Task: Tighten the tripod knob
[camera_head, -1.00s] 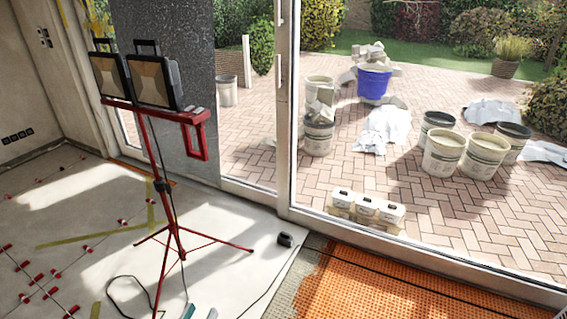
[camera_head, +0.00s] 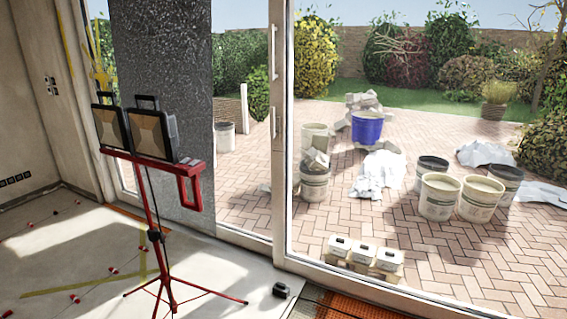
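A red tripod work light (camera_head: 150,205) stands on the pale floor at the left, upright on spread legs. Its red crossbar carries two black square lamps (camera_head: 153,135) with handles on top. A dark knob-like collar (camera_head: 155,235) sits on the post where the upper tube meets the lower part; whether it is tight or loose cannot be told. A dark cable runs down along the post. Neither of my grippers is in the view.
A glass sliding door (camera_head: 277,150) stands behind the tripod. A small black object (camera_head: 281,290) lies on the floor right of the legs. Red levelling clips (camera_head: 74,298) dot the floor at left. Orange matting (camera_head: 345,306) lies along the door. Buckets (camera_head: 439,196) stand on the patio outside.

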